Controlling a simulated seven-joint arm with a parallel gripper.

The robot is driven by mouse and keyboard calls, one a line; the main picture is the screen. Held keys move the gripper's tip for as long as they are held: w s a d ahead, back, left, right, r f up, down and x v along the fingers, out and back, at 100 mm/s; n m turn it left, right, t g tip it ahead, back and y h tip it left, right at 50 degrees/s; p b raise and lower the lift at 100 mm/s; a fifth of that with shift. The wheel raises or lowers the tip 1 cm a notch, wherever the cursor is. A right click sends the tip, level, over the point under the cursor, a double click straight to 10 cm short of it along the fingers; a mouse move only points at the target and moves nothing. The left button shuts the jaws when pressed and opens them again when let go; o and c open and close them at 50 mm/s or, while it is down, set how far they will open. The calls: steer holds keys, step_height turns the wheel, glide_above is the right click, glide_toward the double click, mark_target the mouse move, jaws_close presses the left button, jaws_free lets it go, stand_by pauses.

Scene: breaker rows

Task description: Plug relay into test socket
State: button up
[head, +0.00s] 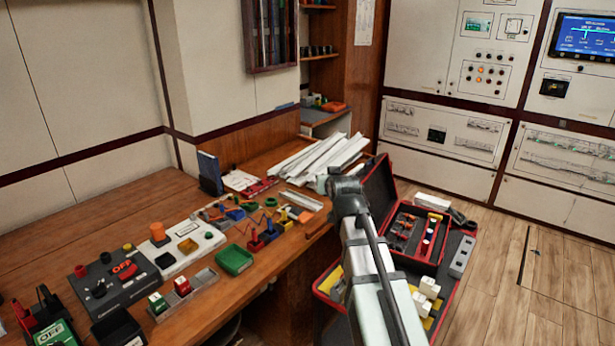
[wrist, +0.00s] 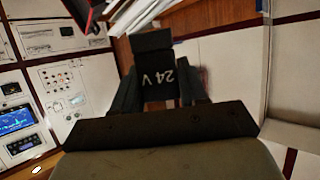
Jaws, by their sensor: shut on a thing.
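My gripper (wrist: 157,88) is shut on a dark block marked "24V", the relay (wrist: 153,45), in the wrist view. In the head view my gripper (head: 346,186) is at the far end of my arm, in the air near the bench's right end. The relay cannot be made out there. A white test unit (head: 186,246) stands on the bench at left, well away from my gripper. I cannot tell which part is the test socket.
A black panel with a red switch (head: 124,270) stands beside the white unit. A green tray (head: 234,259), a grey rack (head: 184,293) with red and green blocks, and small coloured parts lie on the bench. White strips (head: 318,157) lie behind. An open red toolbox (head: 414,236) stands at right.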

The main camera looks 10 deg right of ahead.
steer(key=shift+s+d+f+m+g+h, duration=0.65)
steer(key=shift+s+d+f+m+h, duration=1.7)
steer(key=shift+f, duration=5.2)
steer(key=shift+s+d+f+m+g+h, duration=0.8)
steer(key=shift+d+f, duration=3.1)
steer(key=shift+f, duration=3.6)
steer(key=shift+s+d+f+m+g+h, duration=0.55)
steer(key=shift+s+d+f+m+h, duration=1.8)
steer(key=shift+f, duration=5.2)
steer(key=shift+w+d+f+n+y, duration=0.1)
steer(key=shift+w+d+n+y, duration=0.65)
steer(key=shift+w+n, duration=0.25)
steer(key=o, duration=1.1)
